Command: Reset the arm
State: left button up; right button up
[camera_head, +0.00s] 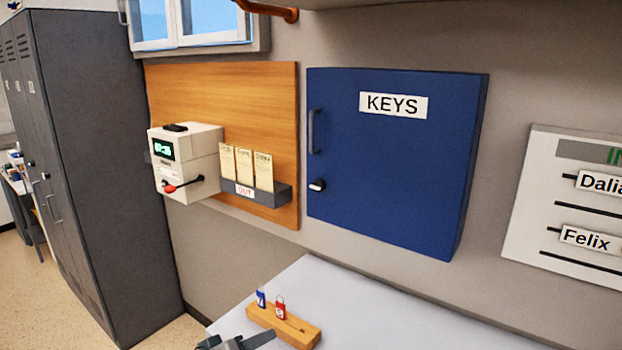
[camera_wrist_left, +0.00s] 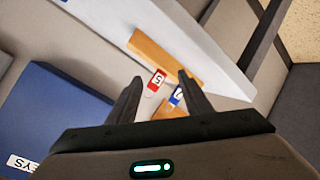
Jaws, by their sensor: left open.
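My left gripper (camera_head: 236,342) shows at the bottom edge of the head view, in front of the wooden block. In the left wrist view its two fingers (camera_wrist_left: 160,77) are spread apart with nothing held between them. Beyond the fingertips, that view shows a red tag (camera_wrist_left: 156,81) and a blue tag (camera_wrist_left: 177,96) by the wooden block (camera_wrist_left: 165,55). In the head view the block (camera_head: 298,332) lies on the pale worktop, with the blue tag (camera_head: 261,298) and red tag (camera_head: 280,309) upright on it. My right gripper is not in view.
A closed blue KEYS cabinet (camera_head: 395,165) hangs on the wall above the pale worktop (camera_head: 345,300). Left of it are a time clock (camera_head: 185,160) and a card rack (camera_head: 262,194). Dark lockers (camera_head: 95,150) stand at left. A name board (camera_head: 570,205) is at right.

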pick_arm(q)
jog(key=s+a+f+m+g+y, duration=0.1)
jog(key=s+a+f+g+y, duration=0.1)
jog(key=s+f, duration=0.7)
jog(key=s+a+f+m+g+y, duration=0.1)
jog(key=s+a+f+m+g, duration=0.15)
jog(key=s+f, duration=0.6)
jog(key=s+a+f+m+g+y, duration=0.1)
jog(key=s+a+g+y, duration=0.15)
jog(key=s, duration=0.85)
jog(key=s+a+f+m+g+y, duration=0.1)
jog(key=s+a, duration=0.2)
jog(key=s, duration=0.8)
notch_tip(320, 180, down, 29)
jog(key=s+a+f+g+b, duration=0.1)
jog(key=s+a+f+g, duration=0.1)
jog(key=s+f, duration=1.5)
jog(key=shift+s+a+f, duration=0.35)
jog(key=shift+s+a, duration=0.05)
jog(key=shift+s, duration=0.5)
